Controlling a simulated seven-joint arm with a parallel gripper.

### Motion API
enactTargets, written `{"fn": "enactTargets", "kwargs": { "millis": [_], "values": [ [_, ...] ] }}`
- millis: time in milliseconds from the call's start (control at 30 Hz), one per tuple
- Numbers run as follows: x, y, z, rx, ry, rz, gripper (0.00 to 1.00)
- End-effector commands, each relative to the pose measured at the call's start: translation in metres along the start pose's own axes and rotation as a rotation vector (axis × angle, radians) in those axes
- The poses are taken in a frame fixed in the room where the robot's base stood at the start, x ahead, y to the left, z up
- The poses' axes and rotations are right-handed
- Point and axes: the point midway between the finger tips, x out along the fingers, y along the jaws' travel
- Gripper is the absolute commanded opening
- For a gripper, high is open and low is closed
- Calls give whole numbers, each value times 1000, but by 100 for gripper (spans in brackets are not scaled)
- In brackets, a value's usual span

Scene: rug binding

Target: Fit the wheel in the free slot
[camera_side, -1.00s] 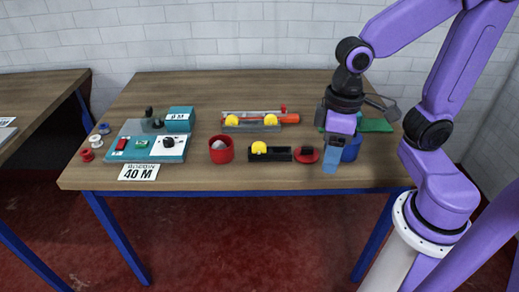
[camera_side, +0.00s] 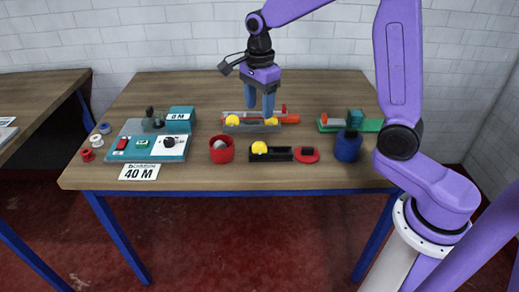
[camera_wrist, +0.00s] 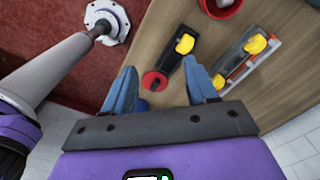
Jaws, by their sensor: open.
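A black holder (camera_side: 281,154) lies near the table's front edge with a yellow wheel (camera_side: 259,147) at its left end and an empty dark slot on its right. It also shows in the wrist view (camera_wrist: 174,61). Behind it, a grey holder (camera_side: 245,128) carries two yellow wheels, a left one (camera_side: 232,120) and a right one (camera_side: 271,121). They also show in the wrist view, one at the far end (camera_wrist: 255,44) and one at the near end (camera_wrist: 218,82). My gripper (camera_side: 259,106) is open and empty, fingers down, above the right part of the grey holder.
A red piece with a black knob (camera_side: 307,155) sits right of the black holder. A red cup (camera_side: 221,150) stands left, a blue container (camera_side: 348,146) right, and a green-based device (camera_side: 354,122) behind it. A control box (camera_side: 150,145) occupies the left. The front middle table strip is clear.

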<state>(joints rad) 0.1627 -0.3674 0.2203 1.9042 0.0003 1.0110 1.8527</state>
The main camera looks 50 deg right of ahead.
Motion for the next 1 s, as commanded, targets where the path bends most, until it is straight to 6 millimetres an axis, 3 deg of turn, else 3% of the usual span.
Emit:
{"fn": "enactTargets", "kwargs": {
  "millis": [200, 400, 567, 1000],
  "values": [
    [6, -34, -28, 436, 3, 4, 57],
    [10, -48, -45, 664, 4, 5, 57],
    [17, -50, -49, 712, 5, 8, 57],
    [97, -48, -50, 709, 6, 10, 57]
  ]
}}
